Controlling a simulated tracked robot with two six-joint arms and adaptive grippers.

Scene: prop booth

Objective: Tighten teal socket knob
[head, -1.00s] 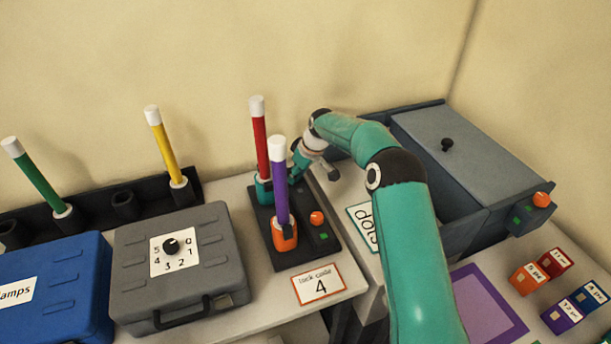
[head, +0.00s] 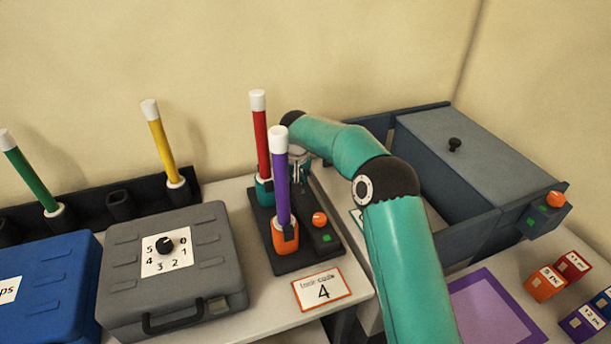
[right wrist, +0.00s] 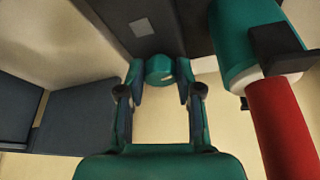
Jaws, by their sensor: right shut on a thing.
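The teal socket (head: 264,190) holds an upright red stick (head: 260,135) on a black base. Its wide teal body also shows in the right wrist view (right wrist: 235,45), with the red stick (right wrist: 285,130) standing in it. A small round teal knob (right wrist: 159,68) shows beside it in that view. My right gripper (right wrist: 160,82) is shut on this knob, one finger on each side. In the head view my right gripper (head: 298,172) is beside the teal socket, partly hidden by the purple stick and my arm. The knob cannot be made out there. My left gripper is not in view.
An orange socket (head: 285,236) with a purple stick (head: 282,185) stands in front, close to my gripper. The black base (head: 322,250) has an orange button (head: 319,219). A grey case (head: 205,285) stands left, a grey-lidded bin (head: 480,165) right.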

